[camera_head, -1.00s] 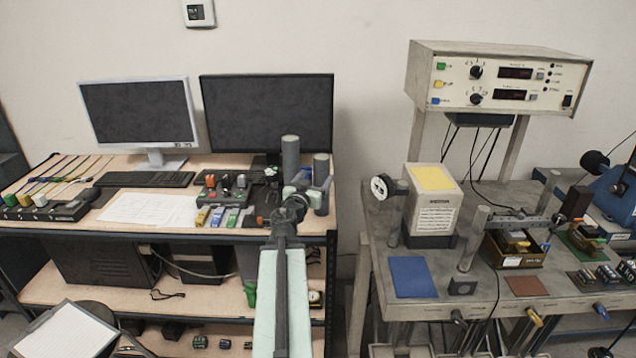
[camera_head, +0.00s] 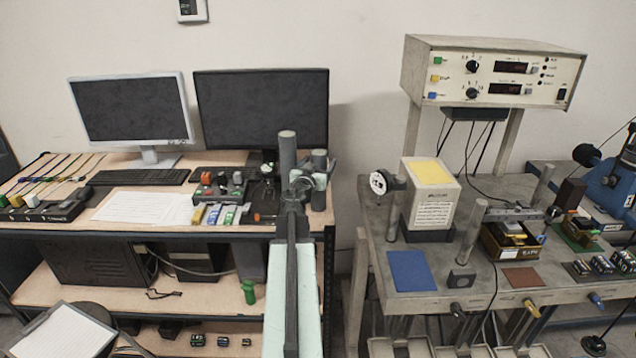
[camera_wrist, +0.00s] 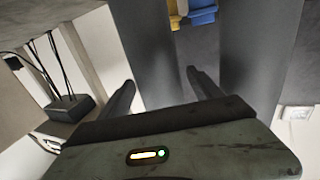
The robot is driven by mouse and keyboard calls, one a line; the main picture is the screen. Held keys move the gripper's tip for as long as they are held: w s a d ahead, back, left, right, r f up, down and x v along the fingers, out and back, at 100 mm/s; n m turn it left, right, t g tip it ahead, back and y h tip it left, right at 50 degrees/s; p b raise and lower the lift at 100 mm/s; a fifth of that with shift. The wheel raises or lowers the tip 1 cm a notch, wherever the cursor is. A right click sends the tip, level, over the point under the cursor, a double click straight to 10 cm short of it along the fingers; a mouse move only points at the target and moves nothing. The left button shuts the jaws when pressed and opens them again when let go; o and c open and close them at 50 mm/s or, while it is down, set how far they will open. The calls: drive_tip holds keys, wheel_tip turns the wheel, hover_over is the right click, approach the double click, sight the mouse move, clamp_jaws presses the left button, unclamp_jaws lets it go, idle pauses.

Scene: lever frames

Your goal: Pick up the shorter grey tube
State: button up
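Two grey tubes stand upright at the right end of the wooden desk. The taller tube (camera_head: 287,150) is on the left. The shorter tube (camera_head: 320,200) is on the right, partly hidden by my gripper (camera_head: 306,182). In the wrist view, which looks upside down, my gripper (camera_wrist: 161,80) is open. Its fingers reach to either side of a grey tube (camera_wrist: 153,50), which appears to be the shorter one. The other tube (camera_wrist: 262,60) stands outside the right finger. I cannot tell whether the fingers touch either tube.
A monitor (camera_head: 262,110) stands behind the tubes. A button box (camera_head: 218,187) and blue and yellow small parts (camera_head: 213,214) lie left of them. The desk (camera_head: 120,228) ends just right of the tubes. Beyond a gap is a grey bench (camera_head: 440,292).

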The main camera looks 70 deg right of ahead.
clamp_jaws()
